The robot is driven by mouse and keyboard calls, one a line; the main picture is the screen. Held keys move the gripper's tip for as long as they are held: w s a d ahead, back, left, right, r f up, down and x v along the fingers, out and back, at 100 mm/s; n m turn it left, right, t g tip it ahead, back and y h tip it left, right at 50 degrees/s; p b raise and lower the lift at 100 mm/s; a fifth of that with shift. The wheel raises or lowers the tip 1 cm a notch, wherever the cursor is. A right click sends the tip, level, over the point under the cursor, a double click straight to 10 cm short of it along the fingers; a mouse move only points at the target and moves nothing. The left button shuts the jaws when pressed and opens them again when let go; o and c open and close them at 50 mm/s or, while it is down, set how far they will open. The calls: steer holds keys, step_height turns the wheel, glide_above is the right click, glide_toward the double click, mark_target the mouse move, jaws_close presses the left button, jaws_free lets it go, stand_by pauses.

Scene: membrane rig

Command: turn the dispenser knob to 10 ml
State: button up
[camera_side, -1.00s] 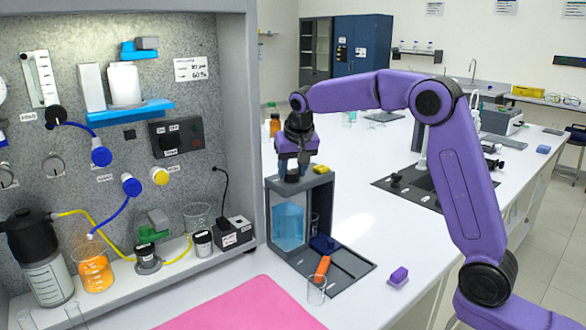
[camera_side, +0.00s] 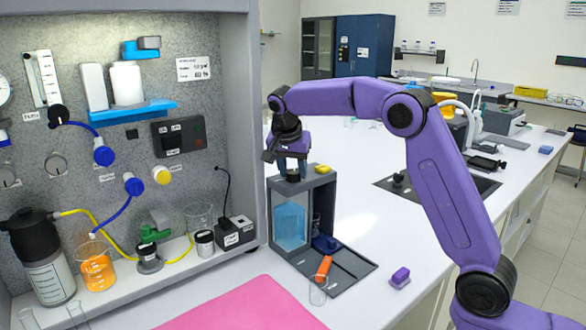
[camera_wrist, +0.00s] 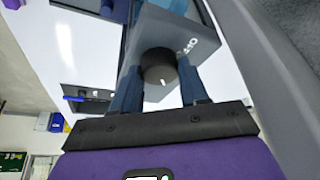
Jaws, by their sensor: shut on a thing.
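The dispenser (camera_side: 319,205) is a grey box with a blue liquid tank (camera_side: 290,224) in its front. Its black round knob (camera_side: 293,177) sits on top. My gripper (camera_side: 292,170) points down from above, shut on the knob. In the wrist view the knob (camera_wrist: 158,68) lies between the two blue fingers of my gripper (camera_wrist: 157,80). A small white mark shows on the knob's near side. A white printed label, which seems to read 10, is on the dispenser top (camera_wrist: 183,28) to the upper right of the knob. The other scale marks are hidden or too small to read.
A yellow button (camera_side: 322,169) is on the dispenser top beside the knob. The grey rig panel (camera_side: 252,120) stands close on the left. An orange piece (camera_side: 323,268), a glass and a purple block (camera_side: 400,278) are near the dispenser base. The bench to the right is mostly clear.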

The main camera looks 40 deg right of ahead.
stand_by(0.4)
steer(key=o, duration=1.1)
steer(key=shift+c, duration=0.2)
steer(key=v, duration=1.2)
steer(key=shift+w, duration=0.1)
